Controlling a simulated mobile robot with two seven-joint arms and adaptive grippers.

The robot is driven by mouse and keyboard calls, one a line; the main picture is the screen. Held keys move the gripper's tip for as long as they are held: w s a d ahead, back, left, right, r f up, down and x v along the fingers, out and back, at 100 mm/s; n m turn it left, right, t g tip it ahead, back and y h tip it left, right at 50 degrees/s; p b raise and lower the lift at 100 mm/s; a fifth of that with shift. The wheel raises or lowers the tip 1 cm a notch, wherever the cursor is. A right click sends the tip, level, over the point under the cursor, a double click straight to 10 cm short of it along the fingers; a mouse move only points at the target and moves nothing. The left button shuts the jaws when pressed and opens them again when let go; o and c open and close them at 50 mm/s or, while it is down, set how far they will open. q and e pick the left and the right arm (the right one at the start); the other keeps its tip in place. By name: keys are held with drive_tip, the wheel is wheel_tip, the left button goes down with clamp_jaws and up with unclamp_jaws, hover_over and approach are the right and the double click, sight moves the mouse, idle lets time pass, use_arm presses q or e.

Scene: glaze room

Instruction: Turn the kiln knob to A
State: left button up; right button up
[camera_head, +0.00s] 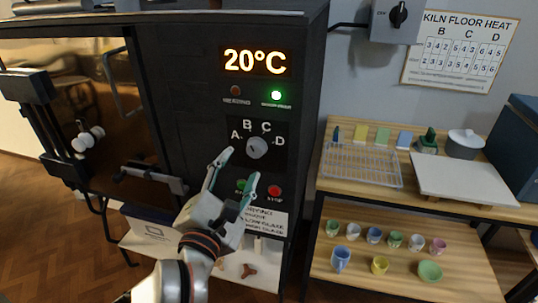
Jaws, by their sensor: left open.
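The kiln knob (257,147) is a round grey dial on a black panel of the dark kiln front. The letters A, B, C and D run around it from left to right, with A at its upper left. Which letter it points to is too small to tell. My left gripper (238,169) is open and empty, its two pale-tipped fingers spread just below and left of the knob. It appears apart from the knob. My right gripper is not in view.
Below the knob are a green button (242,185) and a red stop button (274,191). The lit display (254,61) reads 20°C. A kiln door handle (155,180) projects at left. A wooden shelf unit (340,196) with a wire rack and several cups stands at right.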

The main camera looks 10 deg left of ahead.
sight(254, 151)
use_arm(q)
drive_tip(key=w+b, duration=0.2)
drive_tip(key=w+f+b, duration=0.1)
drive_tip(key=shift+d, duration=0.4)
drive_tip(key=w, duration=0.3)
drive_tip(key=shift+w+d+r, duration=0.1)
drive_tip(key=shift+w+r, duration=0.05)
drive_tip(key=shift+w, duration=0.65)
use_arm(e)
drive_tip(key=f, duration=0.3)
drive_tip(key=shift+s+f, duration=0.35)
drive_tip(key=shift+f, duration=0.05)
use_arm(q)
drive_tip(key=c, duration=1)
drive_tip(key=shift+c, duration=0.5)
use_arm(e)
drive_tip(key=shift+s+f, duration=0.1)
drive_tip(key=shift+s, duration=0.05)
